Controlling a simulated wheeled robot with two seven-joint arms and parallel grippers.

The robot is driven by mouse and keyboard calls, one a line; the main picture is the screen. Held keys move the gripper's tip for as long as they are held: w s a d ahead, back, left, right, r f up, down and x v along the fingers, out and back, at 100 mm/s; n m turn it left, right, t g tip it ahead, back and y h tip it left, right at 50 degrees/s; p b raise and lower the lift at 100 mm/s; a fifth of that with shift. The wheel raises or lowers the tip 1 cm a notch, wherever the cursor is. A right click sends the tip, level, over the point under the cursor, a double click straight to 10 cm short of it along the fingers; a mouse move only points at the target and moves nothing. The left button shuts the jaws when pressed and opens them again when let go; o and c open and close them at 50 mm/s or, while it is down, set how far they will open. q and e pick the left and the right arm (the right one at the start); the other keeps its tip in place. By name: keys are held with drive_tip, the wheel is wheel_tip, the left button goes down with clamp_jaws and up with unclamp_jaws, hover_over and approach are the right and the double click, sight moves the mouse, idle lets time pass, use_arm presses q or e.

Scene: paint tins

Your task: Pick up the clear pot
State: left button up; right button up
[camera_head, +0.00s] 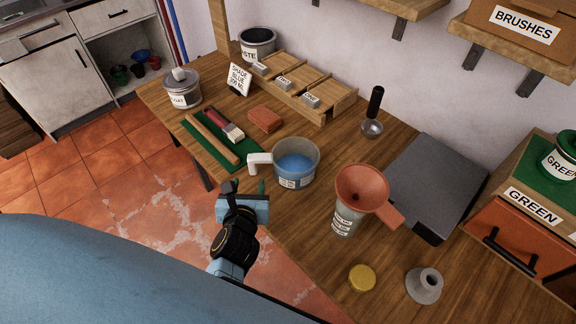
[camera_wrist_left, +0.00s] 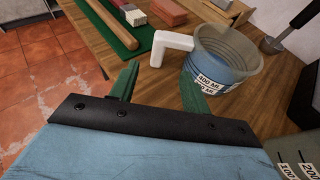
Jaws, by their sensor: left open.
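The clear pot (camera_head: 296,163) stands on the wooden table. It holds blue liquid, has measuring labels on its side and a white handle (camera_head: 258,162) that points left. My left gripper (camera_head: 247,188) is open and empty in front of the handle, at the table's near edge. In the left wrist view the pot (camera_wrist_left: 225,55) is beyond the fingers, and its handle (camera_wrist_left: 172,45) lies ahead of the gap between the green fingertips (camera_wrist_left: 160,85). The fingers look apart from the handle. My right gripper is in neither view.
An orange funnel (camera_head: 362,190) sits in a labelled bottle (camera_head: 343,218) to the right of the pot. A green mat (camera_head: 194,133) with a wooden stick and brush lies left, near a reddish block (camera_head: 265,119). A yellow lid (camera_head: 362,277) and grey piece (camera_head: 424,285) lie front right.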

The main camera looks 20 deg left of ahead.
sight(252, 168)
use_arm(q)
drive_tip(key=shift+w+a+f, duration=0.1)
drive_tip(key=shift+a+f, duration=0.05)
drive_tip(key=shift+f, duration=0.2)
drive_tip(key=b+x, duration=0.1)
drive_tip(key=x, duration=0.6)
drive_tip(key=shift+w+f, duration=0.1)
drive_tip(key=shift+f, duration=0.05)
drive_tip(key=shift+b+x, duration=0.55)
drive_tip(key=shift+x, duration=2.2)
drive_tip(key=shift+c, duration=0.2)
clamp_jaws()
